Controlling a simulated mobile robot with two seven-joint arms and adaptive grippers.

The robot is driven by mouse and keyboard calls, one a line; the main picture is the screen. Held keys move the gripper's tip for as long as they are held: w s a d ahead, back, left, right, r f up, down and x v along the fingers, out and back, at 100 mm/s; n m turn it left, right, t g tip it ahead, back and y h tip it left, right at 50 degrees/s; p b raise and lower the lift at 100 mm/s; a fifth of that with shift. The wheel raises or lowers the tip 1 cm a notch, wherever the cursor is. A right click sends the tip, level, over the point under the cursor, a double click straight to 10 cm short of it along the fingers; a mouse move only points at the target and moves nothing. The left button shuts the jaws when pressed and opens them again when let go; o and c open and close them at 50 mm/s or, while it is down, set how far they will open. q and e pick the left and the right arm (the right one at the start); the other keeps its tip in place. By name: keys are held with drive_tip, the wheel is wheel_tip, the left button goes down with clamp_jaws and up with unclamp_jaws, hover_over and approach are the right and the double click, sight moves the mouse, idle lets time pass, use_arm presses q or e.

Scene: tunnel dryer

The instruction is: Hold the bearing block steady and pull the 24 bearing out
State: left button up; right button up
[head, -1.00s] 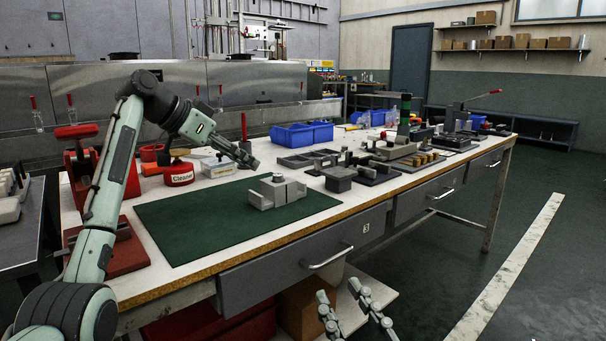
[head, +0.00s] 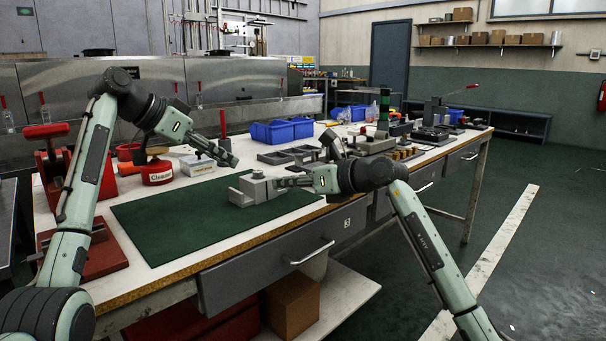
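The bearing block (head: 252,191) is a light grey metal piece on the green mat (head: 180,222), near the mat's right end. A small round part shows on its top; I cannot make out a "24" on it. My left gripper (head: 233,161) hangs above and behind the block, apart from it, pointing down to the right. Whether its fingers are spread is too small to tell. My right gripper (head: 284,183) is at the block's right side, pointing left. Its fingers overlap the block's edge in the picture; contact and finger opening cannot be made out.
Behind the mat are a red Cleaner tin (head: 157,174), a white box (head: 197,165) and blue bins (head: 281,131). A grey tray (head: 290,154) and several metal fixtures crowd the right. A red press (head: 52,165) stands at the left. The mat's middle is clear.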

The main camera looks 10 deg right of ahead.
drive_tip(key=w+d+h, duration=0.2)
drive_tip(key=d, duration=0.1)
drive_tip(key=shift+w+r, duration=0.15)
drive_tip(key=shift+r, duration=0.25)
drive_tip(key=shift+w+d, duration=0.2)
drive_tip(key=shift+w, duration=0.05)
drive_tip(key=x, duration=0.7)
drive_tip(key=shift+w+f, duration=0.1)
drive_tip(key=shift+w, duration=0.2)
clamp_jaws()
